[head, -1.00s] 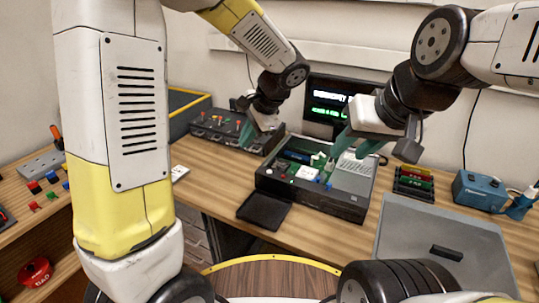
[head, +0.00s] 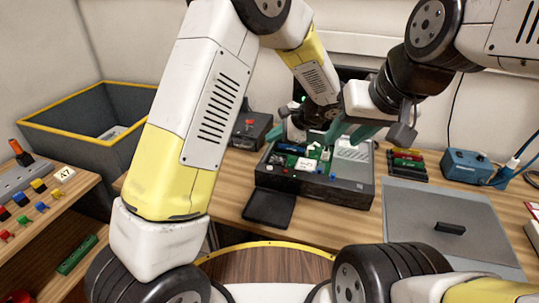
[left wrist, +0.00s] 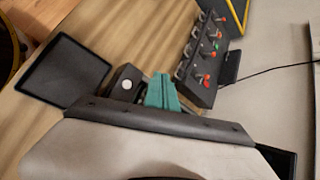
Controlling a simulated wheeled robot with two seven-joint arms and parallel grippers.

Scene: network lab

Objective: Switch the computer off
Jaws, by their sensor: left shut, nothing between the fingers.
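The open computer case (head: 345,192) stands on the bench with its green board and coloured parts showing. My left gripper (head: 313,137) is over the back left of the case, partly hidden by my arm. In the left wrist view its teal fingers (left wrist: 165,92) are shut and empty, beside a dark box with a round white button (left wrist: 126,85); whether they touch it I cannot tell. My right gripper (head: 348,133) is over the right part of the case, its teal fingers apart. The monitor (head: 350,73) is mostly hidden behind my arms.
A black panel (head: 268,208) lies in front of the case. A switch box (left wrist: 205,60) with red and green toggles stands behind. A grey lidded box (head: 420,215) and blue unit (head: 468,166) are right. A grey bin (head: 85,125) and shelf are left.

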